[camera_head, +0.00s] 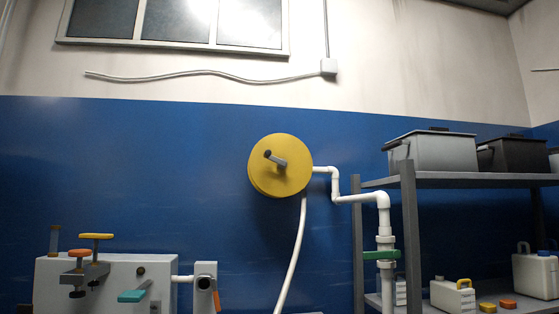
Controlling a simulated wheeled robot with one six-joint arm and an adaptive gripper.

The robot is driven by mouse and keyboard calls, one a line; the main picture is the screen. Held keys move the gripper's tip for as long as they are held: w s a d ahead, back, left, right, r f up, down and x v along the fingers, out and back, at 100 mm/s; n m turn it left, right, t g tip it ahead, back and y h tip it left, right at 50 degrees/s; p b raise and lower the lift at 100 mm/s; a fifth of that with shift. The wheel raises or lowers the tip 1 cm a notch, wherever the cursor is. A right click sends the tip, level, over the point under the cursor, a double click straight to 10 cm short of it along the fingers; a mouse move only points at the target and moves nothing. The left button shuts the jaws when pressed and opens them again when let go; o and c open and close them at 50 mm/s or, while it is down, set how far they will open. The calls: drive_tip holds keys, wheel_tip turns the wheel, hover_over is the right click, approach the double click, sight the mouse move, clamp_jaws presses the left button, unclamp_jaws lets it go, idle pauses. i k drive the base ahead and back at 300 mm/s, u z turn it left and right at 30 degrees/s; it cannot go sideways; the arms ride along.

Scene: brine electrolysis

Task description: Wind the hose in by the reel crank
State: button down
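The hose reel (278,180) is a yellow disc mounted on the blue wall near the middle of the view. Its crank (276,158) is a short grey arm on the reel's face, with a dark knob at its upper left end. The white hose (294,255) hangs from the reel's lower right side and runs down out of the bottom of the view. Its lower end is hidden. My gripper is not in view.
A white pipe (360,198) runs from the reel to a green-handled valve (381,255). A grey shelf (470,180) with bins and jugs stands right. A white cabinet (110,285) with coloured handles stands lower left. The wall around the reel's left is bare.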

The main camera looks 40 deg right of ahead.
sight(268, 153)
drive_tip(key=k, duration=0.2)
drive_tip(key=z, duration=0.95)
